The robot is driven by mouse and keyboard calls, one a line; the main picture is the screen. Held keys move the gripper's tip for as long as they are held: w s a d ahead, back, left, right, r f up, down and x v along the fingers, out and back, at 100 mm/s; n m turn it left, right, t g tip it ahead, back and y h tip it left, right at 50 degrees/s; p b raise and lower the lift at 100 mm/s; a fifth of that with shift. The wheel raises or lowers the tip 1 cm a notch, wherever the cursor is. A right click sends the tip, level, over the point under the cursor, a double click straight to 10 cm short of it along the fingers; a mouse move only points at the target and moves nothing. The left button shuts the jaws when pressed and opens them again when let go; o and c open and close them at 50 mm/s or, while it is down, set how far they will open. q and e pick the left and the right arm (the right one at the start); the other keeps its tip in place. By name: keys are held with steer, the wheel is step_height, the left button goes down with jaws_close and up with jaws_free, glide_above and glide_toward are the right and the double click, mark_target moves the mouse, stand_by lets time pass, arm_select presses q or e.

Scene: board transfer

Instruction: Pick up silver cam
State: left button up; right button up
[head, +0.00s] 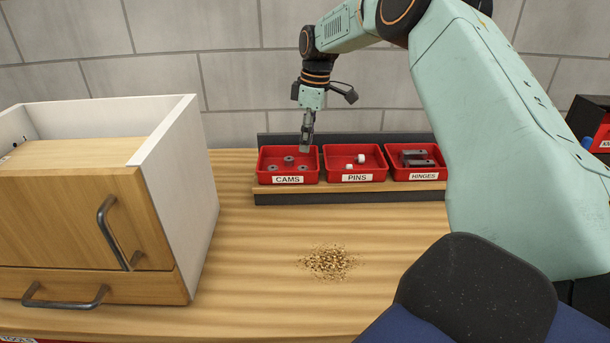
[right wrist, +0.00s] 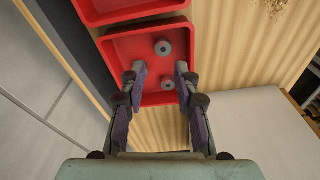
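The red bin labelled CAMS (head: 288,180) stands at the back of the bench and holds a few small grey cams (head: 288,160). In the right wrist view two cams show inside the red bin (right wrist: 120,45): one cam (right wrist: 163,48) beyond the fingertips and one cam (right wrist: 168,84) between the fingers. My right gripper (head: 306,147) hangs pointing down over the right part of this bin. In the right wrist view the right gripper (right wrist: 160,70) is open, with nothing held between its fingers. My left gripper is not in view.
The red PINS bin (head: 357,178) and HINGES bin (head: 417,177) stand to the right in the same rack. A wooden cabinet with drawers (head: 85,215) fills the left. A pile of wood shavings (head: 329,262) lies on the otherwise clear bench middle.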

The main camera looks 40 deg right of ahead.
mark_target(303, 168)
steer(key=shift+w+f, duration=0.1)
steer(key=shift+f, duration=0.25)
steer(key=shift+a+f, duration=0.75)
steer(key=shift+a, duration=0.1)
steer(key=f, duration=0.2)
steer(key=d+f, duration=0.1)
steer(key=f, duration=0.2)
steer(key=shift+d, duration=0.15)
steer(key=shift+f, duration=0.15)
steer(key=shift+a+r, duration=0.2)
steer(key=shift+a, duration=0.25)
steer(key=shift+c, duration=0.8)
steer(key=shift+d+f, duration=0.1)
steer(key=shift+d, duration=0.2)
steer(key=c, duration=0.4)
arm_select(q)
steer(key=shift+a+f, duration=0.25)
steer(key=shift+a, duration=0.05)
arm_select(e)
steer(key=shift+a, duration=0.15)
steer(key=shift+c, duration=0.2)
